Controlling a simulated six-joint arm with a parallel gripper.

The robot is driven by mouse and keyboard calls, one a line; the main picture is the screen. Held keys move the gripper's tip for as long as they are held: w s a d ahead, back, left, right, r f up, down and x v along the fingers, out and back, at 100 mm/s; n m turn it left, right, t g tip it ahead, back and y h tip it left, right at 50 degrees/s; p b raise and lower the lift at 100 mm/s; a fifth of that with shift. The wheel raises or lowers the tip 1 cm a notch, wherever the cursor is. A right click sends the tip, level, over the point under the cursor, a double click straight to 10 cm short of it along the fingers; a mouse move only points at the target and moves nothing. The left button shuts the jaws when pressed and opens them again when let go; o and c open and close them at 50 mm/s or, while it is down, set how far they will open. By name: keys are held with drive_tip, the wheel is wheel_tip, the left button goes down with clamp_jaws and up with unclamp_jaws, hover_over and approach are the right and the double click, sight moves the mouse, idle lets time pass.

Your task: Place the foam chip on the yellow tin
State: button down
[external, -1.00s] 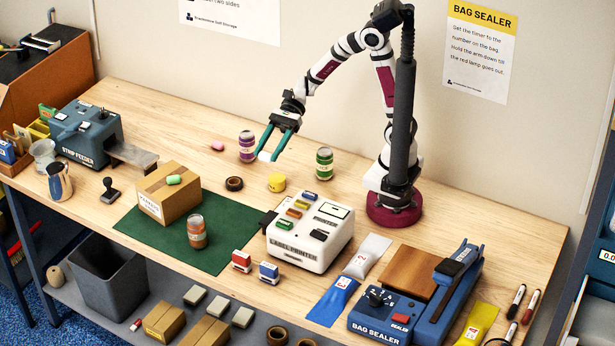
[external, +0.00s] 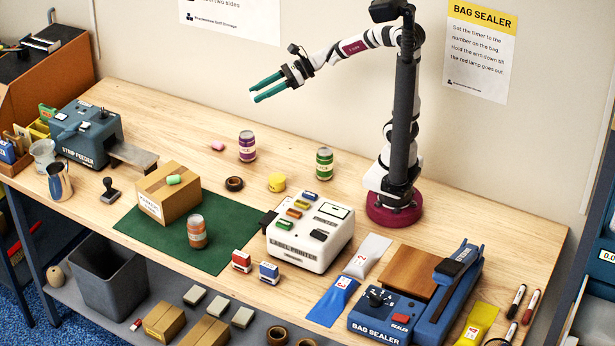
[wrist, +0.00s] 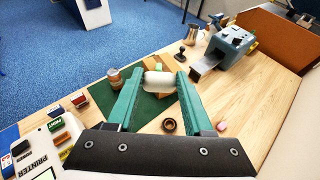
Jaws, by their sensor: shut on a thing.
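My gripper (external: 268,88) is raised high above the table's back part, its teal fingers pointing left. In the wrist view, my gripper (wrist: 158,84) is shut on a white foam chip (wrist: 160,82), held crosswise between the fingertips. In the external view the chip is not clearly visible. The yellow tin (external: 277,183) stands on the wooden table, below the gripper and slightly right of it, with nothing seen on its top. I cannot make out the tin in the wrist view.
A dark tape roll (external: 234,184), a purple-labelled jar (external: 247,146) and a green-labelled jar (external: 324,163) stand around the tin. The label printer (external: 310,232) is in front. A pink chip (external: 218,145) lies on the table; a green one (external: 174,180) rests on the carton (external: 168,200).

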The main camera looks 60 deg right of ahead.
drive_tip(key=s+a+f+n+g+y, duration=0.1)
drive_tip(key=s+a+f+n+g, duration=0.6)
drive_tip(key=s+a, duration=0.25)
drive_tip(key=s+a+f+n+g+y, duration=0.1)
drive_tip(key=s+a+f+n+g, duration=0.4)
drive_tip(key=s+a+n+g, duration=0.35)
drive_tip(key=n+g+h, duration=0.7)
drive_tip(key=n+h, duration=0.4)
drive_tip(key=h, duration=0.1)
hover_over(410, 268)
drive_tip(key=f, duration=1.1)
drive_tip(key=shift+w+d+f, duration=0.1)
drive_tip(key=shift+w, duration=0.2)
drive_tip(key=shift+s+f, duration=0.15)
drive_tip(key=shift+f, duration=0.95)
drive_tip(key=shift+s+f, duration=0.15)
drive_tip(key=shift+f, duration=0.95)
drive_tip(key=shift+c, duration=1.5)
unclamp_jaws()
